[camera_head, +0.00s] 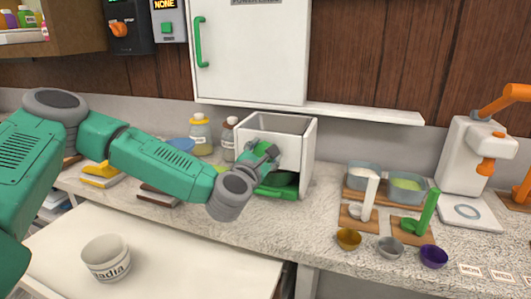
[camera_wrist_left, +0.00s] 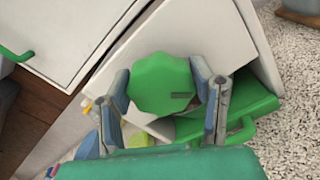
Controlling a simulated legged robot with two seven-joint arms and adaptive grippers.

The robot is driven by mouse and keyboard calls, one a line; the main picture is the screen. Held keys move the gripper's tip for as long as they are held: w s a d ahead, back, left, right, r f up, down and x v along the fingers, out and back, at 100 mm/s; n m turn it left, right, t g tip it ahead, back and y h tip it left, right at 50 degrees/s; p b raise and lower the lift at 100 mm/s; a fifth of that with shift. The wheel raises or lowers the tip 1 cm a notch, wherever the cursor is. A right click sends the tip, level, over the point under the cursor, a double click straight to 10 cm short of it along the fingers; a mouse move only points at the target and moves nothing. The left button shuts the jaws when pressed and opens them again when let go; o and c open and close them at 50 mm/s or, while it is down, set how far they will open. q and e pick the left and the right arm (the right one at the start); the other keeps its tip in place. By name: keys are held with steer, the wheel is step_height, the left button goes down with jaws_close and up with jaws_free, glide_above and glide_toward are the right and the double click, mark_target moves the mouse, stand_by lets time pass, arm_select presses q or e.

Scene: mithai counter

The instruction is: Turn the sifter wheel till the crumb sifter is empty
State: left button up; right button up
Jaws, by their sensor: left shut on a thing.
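The crumb sifter (camera_head: 308,150) is a white, open-topped box at the back of the counter. Its inside is only partly visible, and I cannot tell whether crumbs are in it. A green tray (camera_head: 278,189) sits low at its front and also shows in the left wrist view (camera_wrist_left: 250,98). My left gripper (camera_head: 265,156) is at the sifter's front face. In the left wrist view, the green, many-sided sifter wheel (camera_wrist_left: 160,83) sits between its two fingers, which are shut on it. In the head view my gripper hides the wheel. My right gripper is in neither view.
A white cabinet (camera_head: 250,50) and its ledge (camera_head: 360,113) are above and behind the sifter. Bottles (camera_head: 200,135) stand left of it. Containers, small bowls (camera_head: 390,247) and a white machine (camera_head: 470,160) are to the right. A white bucket (camera_head: 106,258) stands at front left.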

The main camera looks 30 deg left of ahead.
arm_select(q)
steer(key=shift+d+f+m, duration=0.1)
steer(key=shift+f+m, duration=0.1)
steer(key=shift+m, duration=0.8)
steer(key=shift+f+m, duration=0.2)
steer(key=shift+m, duration=0.8)
